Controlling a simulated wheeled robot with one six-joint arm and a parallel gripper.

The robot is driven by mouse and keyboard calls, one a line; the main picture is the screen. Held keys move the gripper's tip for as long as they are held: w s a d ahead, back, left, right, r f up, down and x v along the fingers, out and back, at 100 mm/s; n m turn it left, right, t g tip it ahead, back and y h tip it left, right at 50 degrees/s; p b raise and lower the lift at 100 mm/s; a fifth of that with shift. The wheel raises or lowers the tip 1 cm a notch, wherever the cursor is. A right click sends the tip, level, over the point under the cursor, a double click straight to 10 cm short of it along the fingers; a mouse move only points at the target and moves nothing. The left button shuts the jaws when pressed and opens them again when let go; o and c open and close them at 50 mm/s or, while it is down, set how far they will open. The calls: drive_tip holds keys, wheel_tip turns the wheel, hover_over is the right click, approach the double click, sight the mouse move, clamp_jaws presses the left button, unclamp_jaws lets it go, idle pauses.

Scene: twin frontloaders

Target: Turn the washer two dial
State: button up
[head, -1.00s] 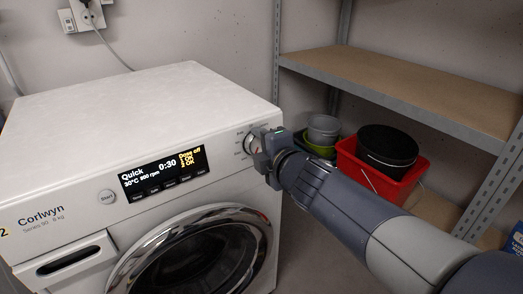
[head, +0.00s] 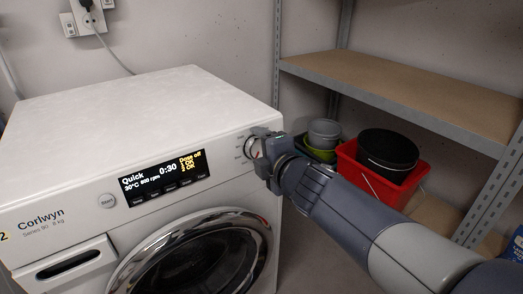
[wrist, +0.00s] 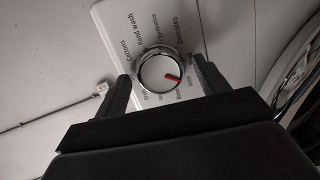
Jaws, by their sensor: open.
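The white washer marked 2 (head: 130,105) stands at the left in the head view. Its lit display (head: 163,176) reads Quick, 0:30. The dial (head: 251,148) is at the right end of the front panel, partly hidden by my gripper. In the wrist view the dial (wrist: 161,70) is a round knob with a silver rim and a red mark pointing right and slightly down, ringed by programme names. My gripper (wrist: 161,68) is open, one finger on each side of the dial, with a visible gap on both sides. I cannot tell the depth of the fingertips exactly.
The round chrome door (head: 195,255) is below the panel. A grey metal shelf (head: 420,85) with a wooden board stands at the right. Below it are a red tub (head: 365,180), a black bucket (head: 388,150) and smaller bowls (head: 323,132). The washer top is clear.

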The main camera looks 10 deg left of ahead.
drive_tip(key=p+v, duration=0.4)
drive_tip(key=v, duration=0.6)
drive_tip(key=shift+s+d+p, duration=0.2)
drive_tip(key=shift+p, duration=0.2)
drive_tip(key=b+x, duration=0.4)
drive_tip(key=x, duration=0.5)
drive_tip(key=shift+w+a+f+b, duration=0.1)
drive_tip(key=shift+w+a+b, duration=0.15)
drive_tip(key=shift+b, duration=0.15)
drive_tip(key=shift+w+a, duration=0.35)
drive_tip(key=shift+w, duration=0.1)
